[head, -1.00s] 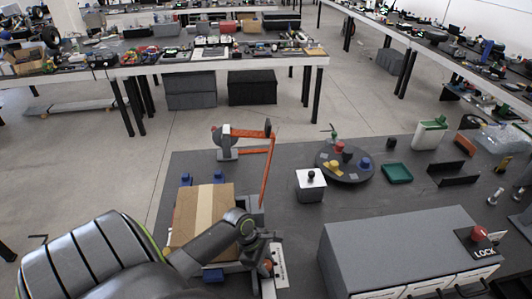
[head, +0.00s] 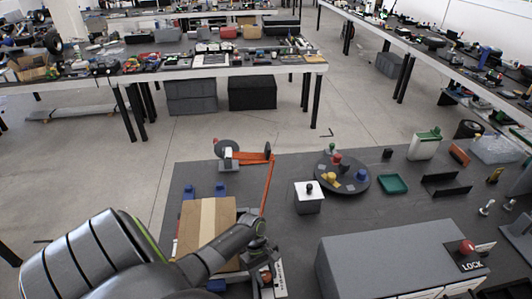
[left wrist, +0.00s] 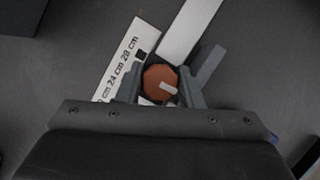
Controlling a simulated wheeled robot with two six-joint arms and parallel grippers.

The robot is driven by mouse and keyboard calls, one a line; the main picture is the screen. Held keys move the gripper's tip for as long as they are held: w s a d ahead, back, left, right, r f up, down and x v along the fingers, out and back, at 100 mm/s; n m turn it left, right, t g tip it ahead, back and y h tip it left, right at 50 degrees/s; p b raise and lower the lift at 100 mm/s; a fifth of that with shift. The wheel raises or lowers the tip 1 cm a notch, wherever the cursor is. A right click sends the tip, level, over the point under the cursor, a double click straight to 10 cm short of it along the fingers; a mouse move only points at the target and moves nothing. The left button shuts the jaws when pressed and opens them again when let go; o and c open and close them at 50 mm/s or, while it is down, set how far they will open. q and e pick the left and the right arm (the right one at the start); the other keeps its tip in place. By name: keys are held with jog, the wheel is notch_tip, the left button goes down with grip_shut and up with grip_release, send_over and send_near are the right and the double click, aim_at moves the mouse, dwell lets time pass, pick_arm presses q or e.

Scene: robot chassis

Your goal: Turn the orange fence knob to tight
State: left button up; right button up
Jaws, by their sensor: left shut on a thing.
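The orange knob (left wrist: 160,82) is round with a pale bar on its face and sits between the fingers of my left gripper (left wrist: 160,88) in the left wrist view. The fingers press on both its sides, so the gripper is shut on it. A white scale strip (left wrist: 131,58) with centimetre numbers lies beside it, and a pale rail (left wrist: 187,28) leads away above it. In the head view my left gripper (head: 264,272) is at the fence at the bottom centre, where the arm hides most of the knob. My right gripper is not in view.
A cardboard box (head: 188,228) with a tape band lies left of my left gripper. Behind are an orange crank arm (head: 268,182), a white box with a black knob (head: 309,203) and a round turntable (head: 352,188). A grey cabinet marked LOCK (head: 390,245) stands to the right.

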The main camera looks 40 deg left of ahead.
pick_arm(q)
jog(key=shift+m, duration=0.5)
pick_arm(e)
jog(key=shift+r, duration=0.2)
pick_arm(q)
jog(key=o, duration=0.9)
jog(key=shift+f, duration=0.1)
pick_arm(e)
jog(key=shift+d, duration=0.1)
pick_arm(q)
jog(key=shift+s, duration=0.1)
